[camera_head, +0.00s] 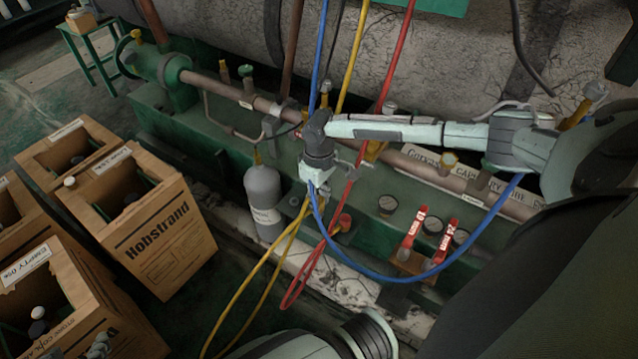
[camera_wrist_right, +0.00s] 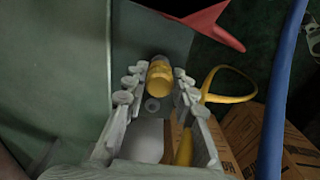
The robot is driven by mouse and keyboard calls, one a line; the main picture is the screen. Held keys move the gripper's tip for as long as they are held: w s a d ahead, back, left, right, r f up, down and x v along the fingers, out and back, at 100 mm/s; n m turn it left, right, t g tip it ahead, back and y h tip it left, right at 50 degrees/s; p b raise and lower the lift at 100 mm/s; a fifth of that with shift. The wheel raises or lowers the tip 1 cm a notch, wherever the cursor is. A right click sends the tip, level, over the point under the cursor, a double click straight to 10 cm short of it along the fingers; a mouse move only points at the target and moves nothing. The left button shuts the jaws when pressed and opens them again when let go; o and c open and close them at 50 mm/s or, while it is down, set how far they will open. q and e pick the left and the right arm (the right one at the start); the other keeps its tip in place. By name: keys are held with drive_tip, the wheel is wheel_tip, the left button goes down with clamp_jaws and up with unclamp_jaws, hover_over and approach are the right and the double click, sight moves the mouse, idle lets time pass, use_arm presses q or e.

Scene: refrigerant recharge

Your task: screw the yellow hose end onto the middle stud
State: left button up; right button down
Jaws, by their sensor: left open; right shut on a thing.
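My right gripper (camera_head: 315,190) points down in the middle of the head view, in front of the labelled pipe. In the right wrist view its fingers (camera_wrist_right: 160,88) are closed around a yellow hose end (camera_wrist_right: 160,75). The yellow hose (camera_head: 262,272) hangs below the gripper in the head view. The gripper hides its end there, and I cannot tell which stud is the middle one or whether the end touches it. My left gripper (camera_head: 78,350) is open at the bottom left, partly cut off, over a box.
A blue hose (camera_head: 430,277) loops right and a red hose (camera_head: 318,262) hangs beside the gripper. A grey cylinder (camera_head: 264,200) stands just left. Cardboard boxes (camera_head: 165,245) fill the left.

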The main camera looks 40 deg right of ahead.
drive_tip(key=shift+f+b, duration=0.35)
drive_tip(key=shift+f, duration=0.6)
idle(0.7)
drive_tip(key=shift+r+m+p, duration=0.1)
drive_tip(key=shift+m+p, duration=0.3)
drive_tip(key=shift+p, duration=0.2)
drive_tip(key=shift+m+p, duration=1.1)
drive_tip(key=shift+p, duration=0.15)
drive_tip(key=shift+m, duration=0.3)
drive_tip(key=shift+p, duration=0.3)
